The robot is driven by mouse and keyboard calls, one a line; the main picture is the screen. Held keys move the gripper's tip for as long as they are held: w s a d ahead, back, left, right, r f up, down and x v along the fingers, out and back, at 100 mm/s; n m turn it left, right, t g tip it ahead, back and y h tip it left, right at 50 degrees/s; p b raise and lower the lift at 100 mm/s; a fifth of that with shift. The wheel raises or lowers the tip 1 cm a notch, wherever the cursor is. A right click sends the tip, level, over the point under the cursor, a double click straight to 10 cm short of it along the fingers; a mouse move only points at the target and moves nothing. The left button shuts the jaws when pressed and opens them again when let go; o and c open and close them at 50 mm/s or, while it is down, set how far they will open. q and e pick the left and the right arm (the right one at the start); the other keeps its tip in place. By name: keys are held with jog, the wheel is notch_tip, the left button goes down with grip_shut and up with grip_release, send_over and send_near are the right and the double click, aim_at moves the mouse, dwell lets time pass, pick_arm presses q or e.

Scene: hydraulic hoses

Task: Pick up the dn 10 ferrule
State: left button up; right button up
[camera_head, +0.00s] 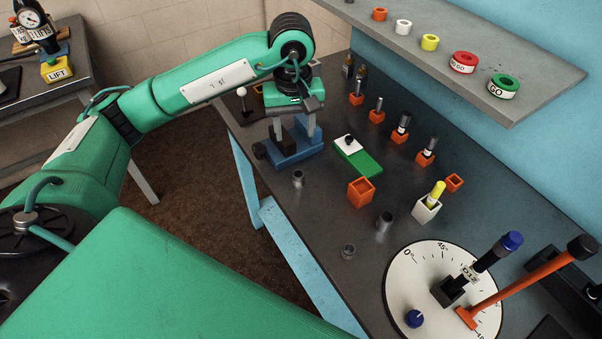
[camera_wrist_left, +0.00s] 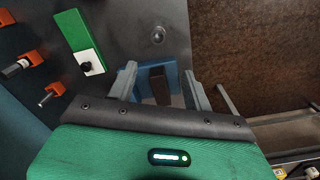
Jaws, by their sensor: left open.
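Three small grey metal sleeves that look like ferrules stand on the dark bench in the head view: a small one (camera_head: 297,178) near the left edge, a larger one (camera_head: 385,220) near the middle, and a short one (camera_head: 348,250) near the front edge. I see no size mark on them, so I cannot tell which is dn 10. My left gripper (camera_head: 294,135) is open, pointing down over a blue block with a black part (camera_head: 293,155), beyond the small sleeve. In the left wrist view the fingers (camera_wrist_left: 160,92) flank the block, and a small sleeve (camera_wrist_left: 158,35) stands ahead, apart from them.
A green block with a white part (camera_head: 360,160), an orange box (camera_head: 361,192) and a white holder with a yellow piece (camera_head: 427,205) stand nearby. Orange holders with pins (camera_head: 400,134) line the back. A white dial (camera_head: 410,275) is in front; a grey shelf (camera_head: 540,80) overhangs.

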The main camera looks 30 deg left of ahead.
pick_arm(q)
notch_tip(320, 180, down, 9)
jog(key=shift+s+d+f+p, duration=0.1)
jog(key=shift+d+p, duration=0.05)
jog(key=shift+p, duration=1.05)
jog(key=f+p, duration=0.1)
jog(key=f, duration=0.2)
jog(key=shift+d+f+p, duration=0.1)
jog(key=shift+d+p, duration=0.25)
jog(key=shift+f, duration=0.65)
jog(key=c, duration=1.1)
